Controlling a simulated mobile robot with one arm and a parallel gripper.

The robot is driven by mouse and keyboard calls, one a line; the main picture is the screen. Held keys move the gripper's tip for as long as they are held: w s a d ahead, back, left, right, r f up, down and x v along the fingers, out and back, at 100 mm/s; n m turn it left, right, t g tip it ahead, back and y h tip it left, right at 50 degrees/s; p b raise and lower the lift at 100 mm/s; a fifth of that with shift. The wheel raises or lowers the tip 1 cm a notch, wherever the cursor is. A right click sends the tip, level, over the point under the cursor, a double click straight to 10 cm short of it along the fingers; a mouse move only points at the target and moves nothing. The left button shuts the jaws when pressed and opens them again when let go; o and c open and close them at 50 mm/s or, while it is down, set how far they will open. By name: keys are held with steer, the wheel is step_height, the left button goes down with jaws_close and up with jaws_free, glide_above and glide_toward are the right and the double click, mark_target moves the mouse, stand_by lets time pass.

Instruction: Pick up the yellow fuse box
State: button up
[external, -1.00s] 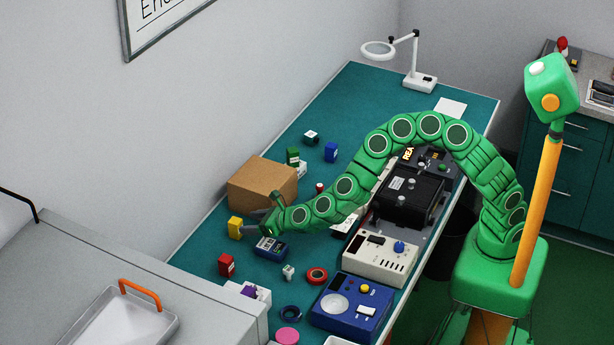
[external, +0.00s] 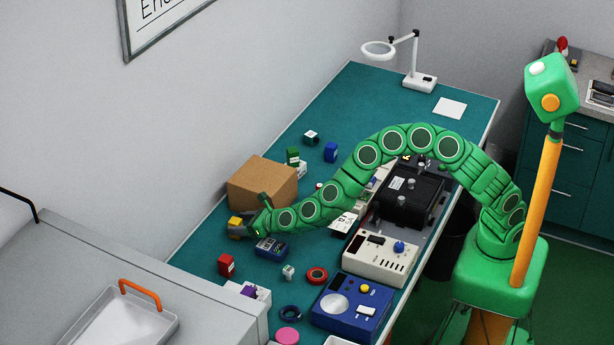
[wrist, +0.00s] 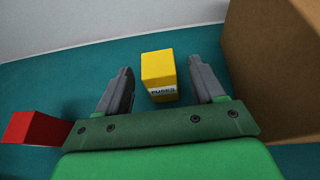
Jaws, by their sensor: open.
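The yellow fuse box (external: 235,223) stands on the teal bench near its far left edge, beside the cardboard box. In the wrist view the yellow fuse box (wrist: 158,70) stands upright with a white label reading "FUSES". My gripper (external: 240,227) is low at the fuse box. In the wrist view my gripper (wrist: 160,78) is open, with one grey finger on each side of the fuse box. In the external view the fingers partly hide the box.
The cardboard box (external: 262,184) stands close to the right of my gripper in the wrist view. A red box (external: 226,264) is to the left there. A blue device (external: 271,247) lies near my wrist. The wall rises behind the fuse box.

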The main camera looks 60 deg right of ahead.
mark_target(240, 224)
steer(key=shift+x, duration=1.6)
steer(key=c, duration=1.1)
steer(key=shift+o, duration=0.2)
